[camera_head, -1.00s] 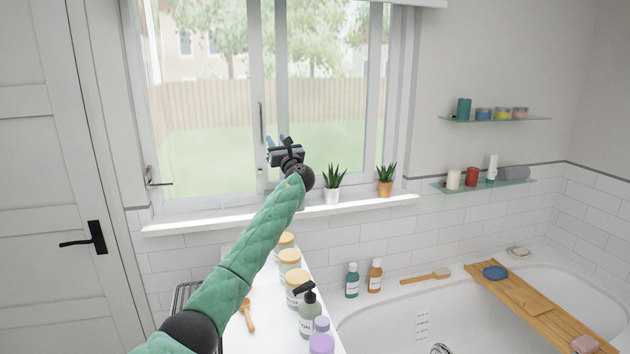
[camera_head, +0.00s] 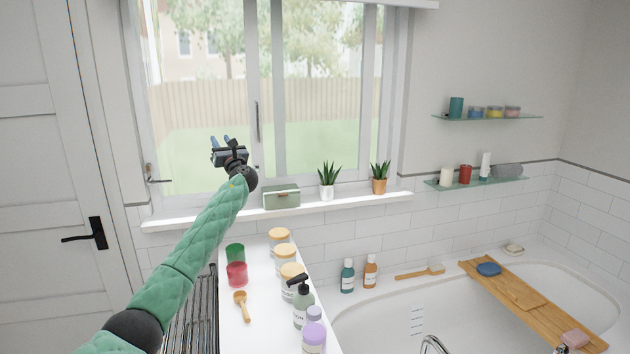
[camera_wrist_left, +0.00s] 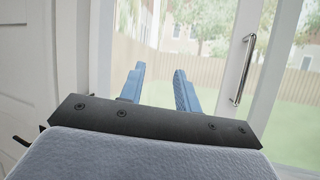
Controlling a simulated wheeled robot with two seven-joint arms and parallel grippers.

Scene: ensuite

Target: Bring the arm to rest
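My left arm in its green sleeve reaches up from the bottom left in the head view. My left gripper (camera_head: 220,142) is raised in front of the window (camera_head: 300,90), above the sill. In the left wrist view, the blue fingers of my left gripper (camera_wrist_left: 157,88) stand apart with nothing between them. The window and its handle (camera_wrist_left: 243,68) lie beyond them. My right gripper is in neither view.
The narrow white counter (camera_head: 262,325) holds jars, a pump bottle (camera_head: 303,303), a green cup (camera_head: 235,252), a red cup (camera_head: 237,274) and a wooden spoon (camera_head: 241,306). A green box (camera_head: 281,197) and two potted plants stand on the sill (camera_head: 225,217). The bathtub (camera_head: 385,325) is at right.

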